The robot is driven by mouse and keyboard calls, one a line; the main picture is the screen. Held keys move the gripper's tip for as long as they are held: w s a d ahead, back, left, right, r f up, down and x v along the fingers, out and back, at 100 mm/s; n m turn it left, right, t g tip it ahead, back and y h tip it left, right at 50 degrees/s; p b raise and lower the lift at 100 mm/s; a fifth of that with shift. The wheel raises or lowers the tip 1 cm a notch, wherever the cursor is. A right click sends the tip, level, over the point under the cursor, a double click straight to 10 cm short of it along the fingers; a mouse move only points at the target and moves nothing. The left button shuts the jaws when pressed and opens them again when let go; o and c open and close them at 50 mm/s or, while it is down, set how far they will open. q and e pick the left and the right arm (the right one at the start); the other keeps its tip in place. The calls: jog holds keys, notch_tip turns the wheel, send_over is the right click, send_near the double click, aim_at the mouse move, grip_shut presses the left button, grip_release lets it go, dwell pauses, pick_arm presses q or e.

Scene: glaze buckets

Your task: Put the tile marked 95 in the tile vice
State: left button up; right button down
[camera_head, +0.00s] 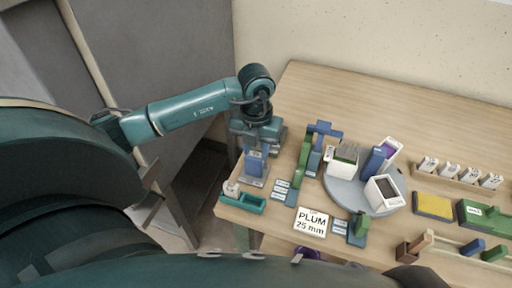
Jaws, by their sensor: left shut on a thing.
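My left gripper (258,143) points down at the table's left end, just above a blue upright block (255,163) with a small label at its foot. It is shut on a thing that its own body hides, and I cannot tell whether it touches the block. Several white tiles (450,171) with dark numbers stand in a wooden rack (461,182) at the right; the numbers are too small to read, so I cannot pick out 95. I cannot tell for sure which thing is the tile vice. My right gripper is not in view.
A grey round turntable (340,189) bears white containers. Green and blue stepped pieces (302,158) stand left of it, close to my left gripper. The back of the wooden table (350,95) is clear.

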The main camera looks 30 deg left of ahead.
pick_arm(q)
jog(key=shift+f, duration=0.25)
jog(key=o, duration=1)
jog(key=shift+o, duration=0.2)
jog(key=shift+r, duration=0.15)
notch_tip(320, 180, up, 7)
jog(key=p, duration=0.5)
